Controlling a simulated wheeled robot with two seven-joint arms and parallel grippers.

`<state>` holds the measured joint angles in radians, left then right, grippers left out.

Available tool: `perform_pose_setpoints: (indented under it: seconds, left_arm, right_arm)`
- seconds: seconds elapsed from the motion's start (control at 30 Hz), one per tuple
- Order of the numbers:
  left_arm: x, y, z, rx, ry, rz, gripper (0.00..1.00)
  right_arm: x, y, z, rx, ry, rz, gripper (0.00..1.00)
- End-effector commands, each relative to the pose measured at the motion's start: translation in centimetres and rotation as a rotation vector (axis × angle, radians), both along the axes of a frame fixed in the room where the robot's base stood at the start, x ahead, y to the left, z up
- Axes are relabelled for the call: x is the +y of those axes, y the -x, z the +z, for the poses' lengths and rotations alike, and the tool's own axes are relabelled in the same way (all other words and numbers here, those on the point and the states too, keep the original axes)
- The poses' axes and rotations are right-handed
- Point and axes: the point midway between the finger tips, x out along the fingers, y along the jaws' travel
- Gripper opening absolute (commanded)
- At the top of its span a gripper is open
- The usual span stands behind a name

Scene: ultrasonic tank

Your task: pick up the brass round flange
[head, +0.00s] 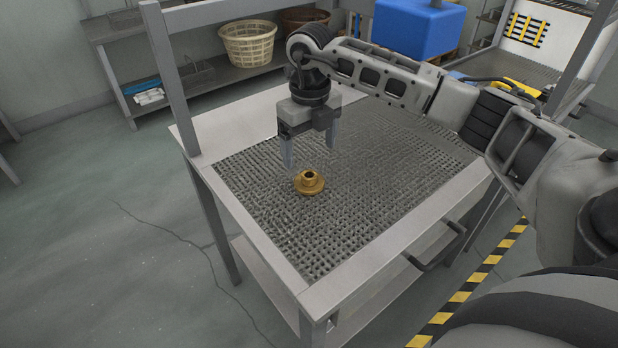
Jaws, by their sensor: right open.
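The brass round flange (309,186) lies on the perforated metal top of the table (290,277), with its raised hub facing up. My right gripper (309,156) points down just above and behind the flange. Its two fingers are spread apart and nothing is between them. A small gap shows between the fingertips and the flange. My left gripper does not show in the head view.
The table has a raised plain metal rim and a dark handle (436,250) at the front right. A frame post (167,75) rises at its left back. Behind stand a shelf with a cream basket (248,45) and a blue box (418,28). The mesh around the flange is clear.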

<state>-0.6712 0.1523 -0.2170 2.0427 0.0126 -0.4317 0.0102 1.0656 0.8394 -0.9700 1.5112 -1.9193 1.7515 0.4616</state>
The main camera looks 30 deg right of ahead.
Motion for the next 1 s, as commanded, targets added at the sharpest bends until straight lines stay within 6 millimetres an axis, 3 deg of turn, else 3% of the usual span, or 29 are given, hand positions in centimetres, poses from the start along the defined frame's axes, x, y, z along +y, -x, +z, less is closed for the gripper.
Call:
perform_pose_setpoints:
  seconds: [0.27,0.53,0.83,0.87,1.0]
  left_arm:
    - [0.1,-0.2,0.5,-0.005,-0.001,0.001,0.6]
    - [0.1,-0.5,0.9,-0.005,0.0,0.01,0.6]
    - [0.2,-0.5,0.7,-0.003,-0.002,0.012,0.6]
    - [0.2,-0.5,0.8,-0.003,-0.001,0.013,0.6]
    - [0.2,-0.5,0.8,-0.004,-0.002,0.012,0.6]
  right_arm:
    - [0.2,0.2,-2.2,0.003,-0.001,0.002,0.84]
    - [0.6,0.7,-6.0,0.002,-0.003,0.0,0.84]
    - [0.6,0.6,-6.7,-0.001,-0.002,0.001,0.84]
    - [0.6,0.6,-6.7,-0.001,-0.002,0.001,0.82]
    - [0.6,0.6,-6.6,-0.001,-0.002,0.001,0.43]
